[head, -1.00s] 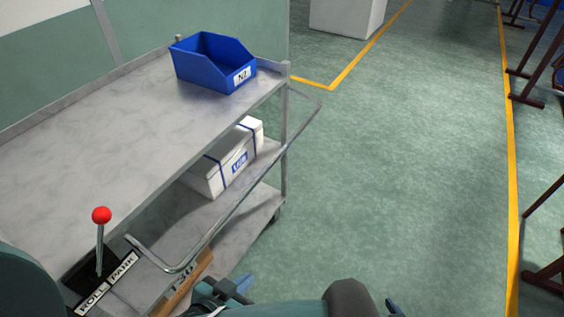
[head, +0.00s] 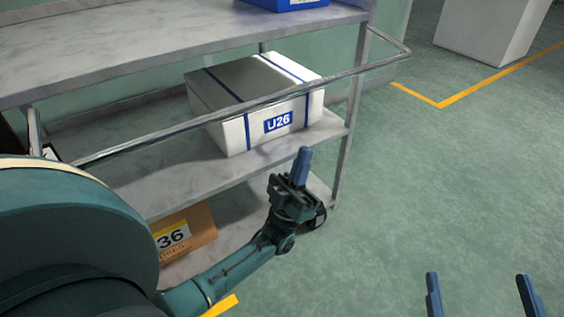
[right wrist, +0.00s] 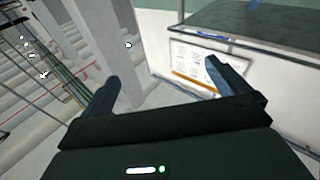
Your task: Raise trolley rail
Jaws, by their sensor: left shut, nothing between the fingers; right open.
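The trolley rail (head: 225,115) is a bent grey metal tube on the near side of the trolley.
A white box marked U26 (head: 228,133) sits on the middle shelf behind the rail. A brown carton marked 36 (head: 200,226) lies on the bottom shelf. A blue bin (head: 290,3) stands on top.

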